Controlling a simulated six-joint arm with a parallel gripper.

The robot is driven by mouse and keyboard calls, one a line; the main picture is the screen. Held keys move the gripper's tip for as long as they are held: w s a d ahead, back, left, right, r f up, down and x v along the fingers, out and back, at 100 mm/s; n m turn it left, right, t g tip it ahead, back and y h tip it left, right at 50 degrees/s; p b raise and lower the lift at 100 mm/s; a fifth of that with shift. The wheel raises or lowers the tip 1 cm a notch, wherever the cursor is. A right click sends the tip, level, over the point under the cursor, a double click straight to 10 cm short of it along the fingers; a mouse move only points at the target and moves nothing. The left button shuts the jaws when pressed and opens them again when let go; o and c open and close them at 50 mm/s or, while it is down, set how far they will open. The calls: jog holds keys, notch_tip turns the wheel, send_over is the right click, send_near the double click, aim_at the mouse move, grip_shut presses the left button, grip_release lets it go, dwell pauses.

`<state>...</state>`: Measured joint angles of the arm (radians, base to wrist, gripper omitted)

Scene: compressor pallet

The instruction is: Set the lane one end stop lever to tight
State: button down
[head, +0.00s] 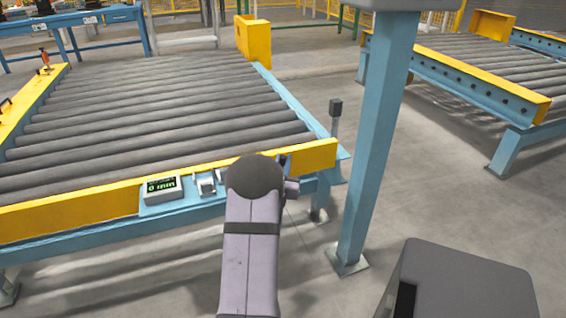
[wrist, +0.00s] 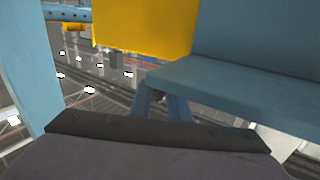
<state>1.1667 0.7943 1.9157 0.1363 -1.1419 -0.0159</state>
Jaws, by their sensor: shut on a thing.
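The lane's roller conveyor (head: 165,110) has a yellow front bar (head: 75,212) with a digital readout (head: 162,189) showing 0 mm. A small silver bracket (head: 206,184) sits beside the readout. My arm covers the bar to the right of the bracket. My gripper is mostly hidden behind my arm in the head view. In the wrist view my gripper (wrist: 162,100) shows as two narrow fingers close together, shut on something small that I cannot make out. I cannot pick out the lever or its setting in either view.
A yellow corner block (head: 254,40) stands at the conveyor's far right. A blue post (head: 377,140) rises right of my arm. A dark box on a thin post (head: 335,108) stands beside the conveyor.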

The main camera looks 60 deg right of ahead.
jog(key=c, duration=1.7)
grip_release()
jog(key=shift+o, duration=0.2)
jog(key=shift+a, duration=0.1)
jog(key=p+v, duration=0.1)
jog(key=v, duration=0.6)
jog(key=shift+p, duration=0.3)
jog(key=shift+r, duration=0.1)
